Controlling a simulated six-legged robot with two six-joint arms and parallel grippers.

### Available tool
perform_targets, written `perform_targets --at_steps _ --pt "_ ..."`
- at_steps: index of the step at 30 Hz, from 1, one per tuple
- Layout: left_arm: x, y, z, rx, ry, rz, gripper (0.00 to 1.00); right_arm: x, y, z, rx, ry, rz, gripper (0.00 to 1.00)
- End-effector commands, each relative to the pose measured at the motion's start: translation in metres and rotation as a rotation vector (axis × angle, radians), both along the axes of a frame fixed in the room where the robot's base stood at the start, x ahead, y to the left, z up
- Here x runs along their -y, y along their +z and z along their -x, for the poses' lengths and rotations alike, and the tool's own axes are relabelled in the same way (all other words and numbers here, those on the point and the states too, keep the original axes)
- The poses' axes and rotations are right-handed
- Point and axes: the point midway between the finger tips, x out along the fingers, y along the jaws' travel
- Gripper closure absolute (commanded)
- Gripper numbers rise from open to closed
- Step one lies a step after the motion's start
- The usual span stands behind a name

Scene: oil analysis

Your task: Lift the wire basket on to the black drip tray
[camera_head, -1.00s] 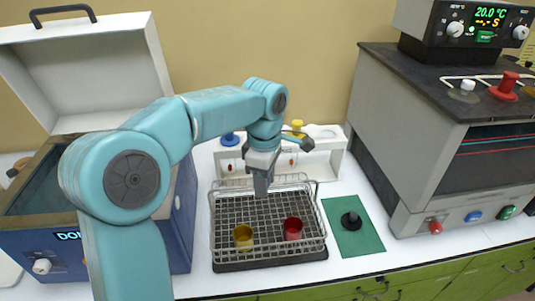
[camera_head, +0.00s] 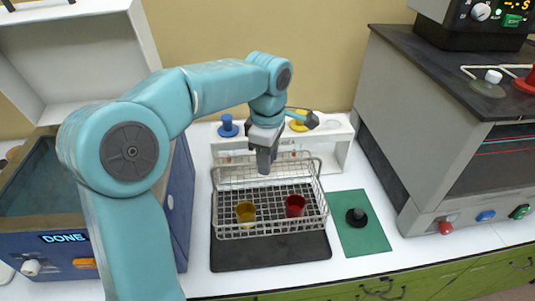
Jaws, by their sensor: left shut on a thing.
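The wire basket (camera_head: 322,207) is a silver wire frame with a yellow cup (camera_head: 246,212) and a red cup (camera_head: 295,206) standing in it. The black drip tray (camera_head: 270,252) lies flat on the white bench. Its bare front strip shows below the basket's front edge, and the basket covers its back part. The basket looks raised above the tray, though the gap is hard to judge. My left gripper (camera_head: 264,170) points down at the basket's back middle, shut on the basket; its fingertips partly hide the grip. My right gripper is not in view.
A blue bath with an open lid (camera_head: 70,65) stands at left. A white rack (camera_head: 339,150) with blue and yellow knobs is behind the basket. A green mat (camera_head: 374,238) with a black knob (camera_head: 356,217) lies at right, beside a grey oven (camera_head: 420,110).

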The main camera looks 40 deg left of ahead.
Motion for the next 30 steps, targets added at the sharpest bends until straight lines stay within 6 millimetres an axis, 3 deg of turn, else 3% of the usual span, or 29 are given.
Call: perform_targets --at_steps 30 --pt "-0.002 -0.083 -0.002 0.001 0.001 0.0 1.0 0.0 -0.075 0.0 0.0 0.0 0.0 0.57"
